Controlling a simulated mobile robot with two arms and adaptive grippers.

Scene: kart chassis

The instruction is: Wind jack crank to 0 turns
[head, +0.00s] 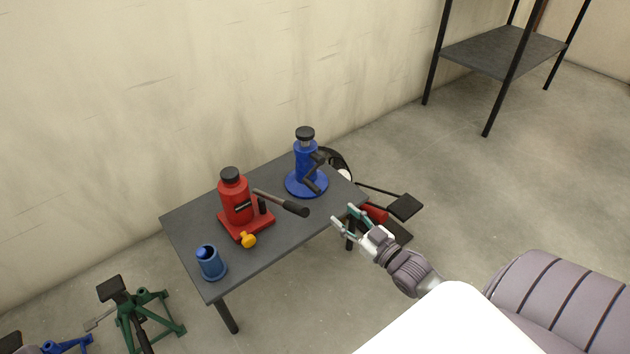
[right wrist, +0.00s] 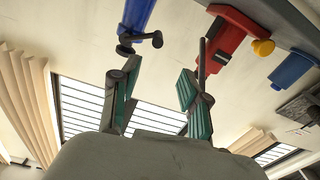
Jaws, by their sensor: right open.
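A blue screw jack (head: 305,160) with a round base stands upright at the far right of the dark table (head: 276,250). Its black crank (head: 313,184) hangs on the side facing me. In the right wrist view the crank (right wrist: 140,41) shows beyond the left finger, with the blue jack body (right wrist: 138,14) above it. My right gripper (head: 343,215) is open and empty, off the table's right edge, apart from the crank. Its two fingers (right wrist: 164,82) are spread in the right wrist view. My left gripper is not in view.
A red bottle jack (head: 236,203) with a long handle (head: 284,203) and yellow knob (head: 248,240) stands left of the blue jack. A blue cup (head: 211,263) is at the near-left corner. A green stand (head: 140,312) and a shelf (head: 500,52) stand on the floor.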

